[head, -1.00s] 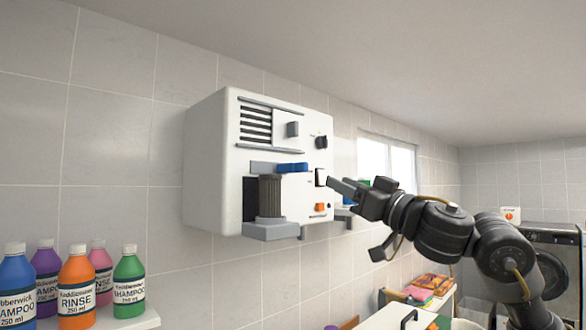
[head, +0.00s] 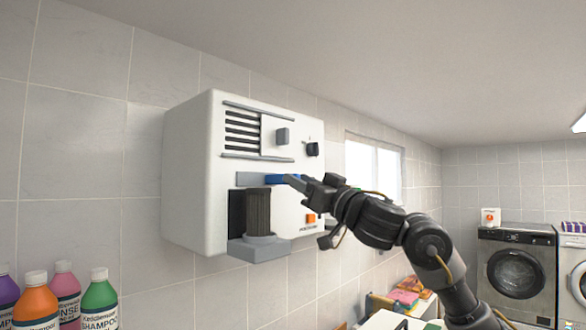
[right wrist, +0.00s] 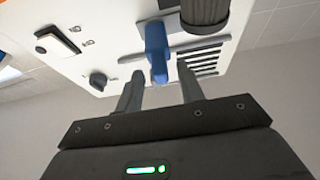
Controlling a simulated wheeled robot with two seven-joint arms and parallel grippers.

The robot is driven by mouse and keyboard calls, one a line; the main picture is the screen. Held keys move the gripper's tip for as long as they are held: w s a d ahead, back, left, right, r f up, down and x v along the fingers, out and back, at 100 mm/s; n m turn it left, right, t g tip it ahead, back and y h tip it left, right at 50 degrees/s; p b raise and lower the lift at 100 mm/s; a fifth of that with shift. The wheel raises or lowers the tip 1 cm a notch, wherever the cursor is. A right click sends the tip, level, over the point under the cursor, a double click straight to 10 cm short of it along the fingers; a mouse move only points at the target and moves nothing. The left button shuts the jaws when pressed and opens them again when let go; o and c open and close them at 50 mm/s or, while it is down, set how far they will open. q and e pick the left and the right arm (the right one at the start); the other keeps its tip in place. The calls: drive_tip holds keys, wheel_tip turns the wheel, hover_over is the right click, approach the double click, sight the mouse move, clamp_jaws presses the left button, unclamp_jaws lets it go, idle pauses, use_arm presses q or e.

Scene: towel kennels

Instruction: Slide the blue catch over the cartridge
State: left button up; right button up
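The blue catch (head: 277,178) sits on a grey rail on the front of the white wall unit. It is just above and to the right of the top of the dark ribbed cartridge (head: 258,212), which stands in a recess on a grey ledge. My right gripper (head: 294,182) is at the right end of the catch. In the right wrist view its two fingers (right wrist: 161,70) are apart, with the blue catch (right wrist: 156,45) between them and visible gaps on both sides. The cartridge (right wrist: 205,12) is at the top there. My left gripper is not in view.
Bottles (head: 98,300) stand at lower left. Washing machines (head: 517,275) are at far right.

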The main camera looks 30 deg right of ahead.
drive_tip(key=shift+p+x, duration=0.4)
drive_tip(key=shift+x, duration=0.75)
drive_tip(key=shift+r, duration=0.1)
clamp_jaws()
